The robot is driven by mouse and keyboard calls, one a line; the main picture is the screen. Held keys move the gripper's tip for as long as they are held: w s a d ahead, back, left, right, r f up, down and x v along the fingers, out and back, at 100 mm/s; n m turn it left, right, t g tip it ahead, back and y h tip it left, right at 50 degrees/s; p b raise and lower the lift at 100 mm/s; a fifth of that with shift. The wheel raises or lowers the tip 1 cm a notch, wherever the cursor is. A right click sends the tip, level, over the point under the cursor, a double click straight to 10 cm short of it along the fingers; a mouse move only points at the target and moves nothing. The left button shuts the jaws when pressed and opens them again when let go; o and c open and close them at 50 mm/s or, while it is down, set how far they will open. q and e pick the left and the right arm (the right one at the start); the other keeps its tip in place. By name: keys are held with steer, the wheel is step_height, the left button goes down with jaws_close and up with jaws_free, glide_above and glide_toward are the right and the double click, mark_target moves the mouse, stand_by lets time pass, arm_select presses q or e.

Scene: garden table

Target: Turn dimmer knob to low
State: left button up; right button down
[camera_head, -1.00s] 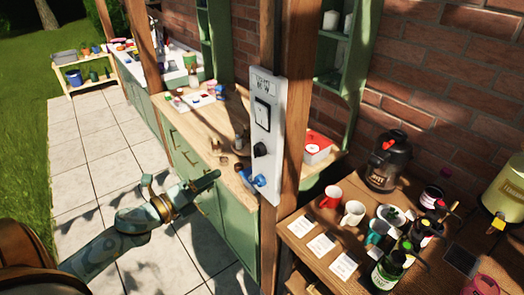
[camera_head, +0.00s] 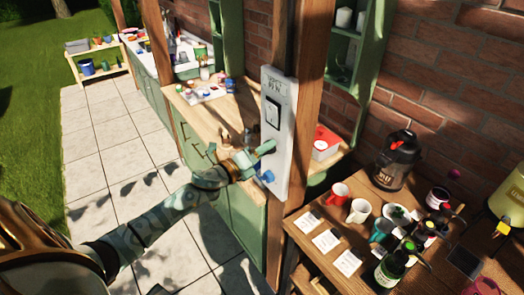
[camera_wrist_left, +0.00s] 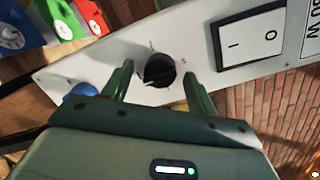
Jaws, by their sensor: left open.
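The dimmer knob (camera_wrist_left: 159,71) is a round black knob with printed marks around it, on a white panel (camera_head: 293,155) fixed to a wooden post. My open left gripper (camera_head: 263,151) is at the panel, its green fingers hiding the knob in the head view. In the left wrist view the fingers of the left gripper (camera_wrist_left: 158,78) stand on either side of the knob, with a visible gap each side. I cannot tell how near the tips are to the panel face. My right gripper is not in view.
A wooden table (camera_head: 330,272) with mugs and bottles is to the right. A counter (camera_head: 200,118) is behind on the left.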

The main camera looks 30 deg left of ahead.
arm_select(q)
steer(key=c, duration=1)
steer(key=n+p, duration=0.3)
steer(key=n, duration=0.2)
steer(key=n+g+h+p, duration=0.1)
steer(key=n+p, duration=0.3)
steer(key=n, duration=0.2)
steer(key=n+g+p, duration=0.1)
steer(key=n+p, duration=0.3)
steer(key=n, duration=0.1)
steer(key=shift+a+r+n+h, duration=0.2)
steer(key=shift+n+h, duration=0.1)
